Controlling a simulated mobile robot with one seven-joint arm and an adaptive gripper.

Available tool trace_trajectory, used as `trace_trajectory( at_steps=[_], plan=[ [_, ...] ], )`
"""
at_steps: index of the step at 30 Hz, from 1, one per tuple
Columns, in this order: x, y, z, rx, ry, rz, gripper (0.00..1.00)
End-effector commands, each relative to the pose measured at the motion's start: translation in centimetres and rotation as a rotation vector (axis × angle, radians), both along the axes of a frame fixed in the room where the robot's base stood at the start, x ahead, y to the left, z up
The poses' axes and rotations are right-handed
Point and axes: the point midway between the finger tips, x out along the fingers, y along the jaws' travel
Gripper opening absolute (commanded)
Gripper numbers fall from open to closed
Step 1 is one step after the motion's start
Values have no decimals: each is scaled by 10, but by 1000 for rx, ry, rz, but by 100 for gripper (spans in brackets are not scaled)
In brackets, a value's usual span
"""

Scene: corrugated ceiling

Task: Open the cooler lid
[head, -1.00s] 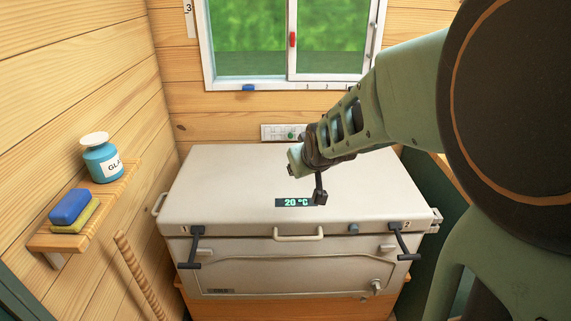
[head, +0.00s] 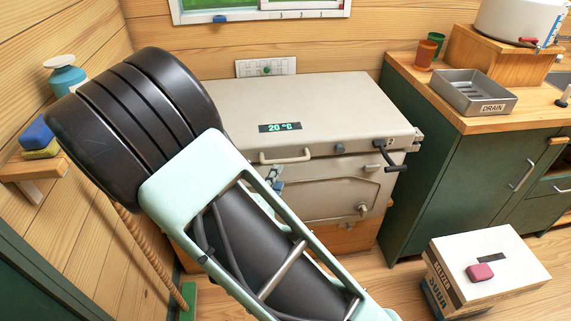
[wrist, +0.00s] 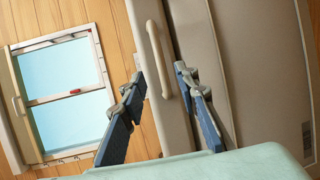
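The cooler (head: 337,185) is a beige chest with its lid (head: 345,95) down and a 20 °C display on top. The lid's front handle (head: 286,156) is a cream loop. My gripper (head: 273,180) is in front of the cooler, below and left of this handle. In the wrist view my gripper (wrist: 159,75) is open and empty. The handle (wrist: 157,60) shows between and beyond the fingertips; I cannot tell whether they touch it. The black right latch (head: 390,156) shows at the front right corner. My arm hides the left latch in the head view.
A shelf (head: 30,165) with a blue sponge and bottle is at left. Green cabinets (head: 470,180) with a drain tray (head: 472,95) stand at right. A box (head: 487,270) with a pink block sits on the floor at front right. Floor between box and cooler is clear.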

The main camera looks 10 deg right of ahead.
Motion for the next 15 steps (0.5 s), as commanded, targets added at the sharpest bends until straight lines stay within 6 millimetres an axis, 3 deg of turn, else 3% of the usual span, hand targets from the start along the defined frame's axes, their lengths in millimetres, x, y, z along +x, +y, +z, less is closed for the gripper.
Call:
trace_trajectory(
  at_steps=[15],
  plan=[
    [81,-32,-16,6,-2,-3,29]
  ],
)
